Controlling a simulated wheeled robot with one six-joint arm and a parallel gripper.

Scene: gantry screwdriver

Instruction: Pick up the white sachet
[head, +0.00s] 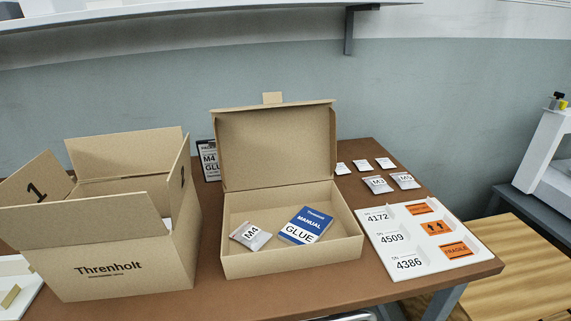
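Three small white sachets lie in a row on the brown table behind and right of the open carton: a left one (341,168), a middle one (361,166) and a right one (385,163). Their print is too small to read. They lie flat and apart from each other. In front of them lie two larger silver sachets, marked M3 (377,185) and M5 (405,181). My gripper cannot be made out in this view.
The open carton (295,264) holds a silver M4 sachet (250,235) and a blue manual (306,225) with a white GLUE band. A Threnholt box (120,270) stands left. A white label tray (470,243) lies right. A list card (209,160) stands behind.

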